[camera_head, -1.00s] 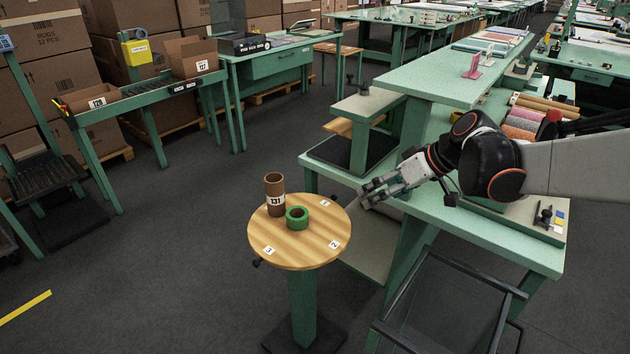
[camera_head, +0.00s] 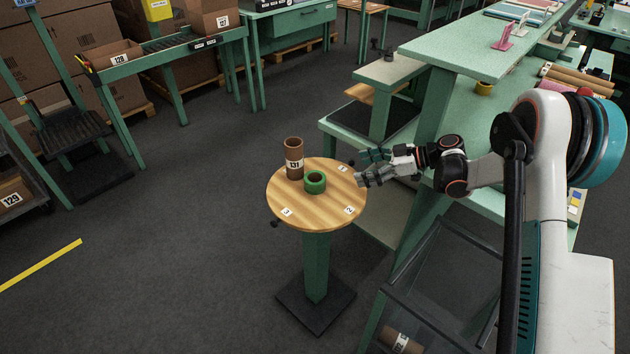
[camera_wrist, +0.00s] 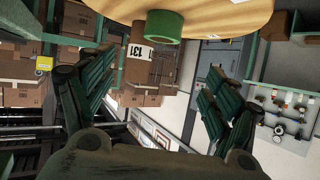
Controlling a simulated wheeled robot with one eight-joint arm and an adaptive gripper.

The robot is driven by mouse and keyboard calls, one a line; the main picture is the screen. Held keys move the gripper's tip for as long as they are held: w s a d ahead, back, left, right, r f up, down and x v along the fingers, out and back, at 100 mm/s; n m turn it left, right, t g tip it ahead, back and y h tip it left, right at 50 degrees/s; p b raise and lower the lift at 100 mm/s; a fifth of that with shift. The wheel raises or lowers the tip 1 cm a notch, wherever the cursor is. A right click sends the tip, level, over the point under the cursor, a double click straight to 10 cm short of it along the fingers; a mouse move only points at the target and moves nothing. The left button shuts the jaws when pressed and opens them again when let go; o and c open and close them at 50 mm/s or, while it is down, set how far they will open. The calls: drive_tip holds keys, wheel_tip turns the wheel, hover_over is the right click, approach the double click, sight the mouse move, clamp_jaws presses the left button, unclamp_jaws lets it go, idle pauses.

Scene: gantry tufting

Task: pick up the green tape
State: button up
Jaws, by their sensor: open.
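The green tape (camera_head: 315,182) is a thick green ring lying flat on a round wooden table (camera_head: 332,216), near its middle. It also shows in the wrist view (camera_wrist: 164,25), at the top centre and upside down. A brown tube labelled 131 (camera_head: 293,160) stands upright just behind and left of the tape. My gripper (camera_head: 362,168) is open and empty. Its fingers point left over the right edge of the round table, apart from the tape. In the wrist view its two fingers (camera_wrist: 152,95) spread wide on either side, with the tape above the gap between them.
Number cards lie on the round table, including card 2 (camera_head: 349,210) and card 3 (camera_head: 287,212). A green workbench (camera_head: 465,150) stands behind my arm. A dark-framed clear bin (camera_head: 440,270) stands at the lower right. The floor left of the table is free.

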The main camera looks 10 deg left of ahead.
drive_tip(key=shift+a+f+n, duration=0.2)
drive_tip(key=shift+f+n, duration=0.1)
drive_tip(key=shift+f, duration=0.4)
drive_tip(key=shift+a+f+y, duration=0.2)
drive_tip(key=shift+a+y, duration=0.05)
drive_tip(key=shift+y, duration=0.05)
drive_tip(key=b, duration=0.2)
approach(321, 178)
drive_tip(key=x, duration=0.4)
drive_tip(key=shift+a+f, duration=0.1)
drive_tip(key=shift+a, duration=0.3)
drive_tip(key=b+x, duration=0.2)
drive_tip(key=x, duration=0.2)
drive_tip(key=shift+s+a+f, duration=0.1)
drive_tip(key=shift+a+f, duration=0.15)
drive_tip(key=shift+a, duration=0.35)
drive_tip(key=c, duration=1.2)
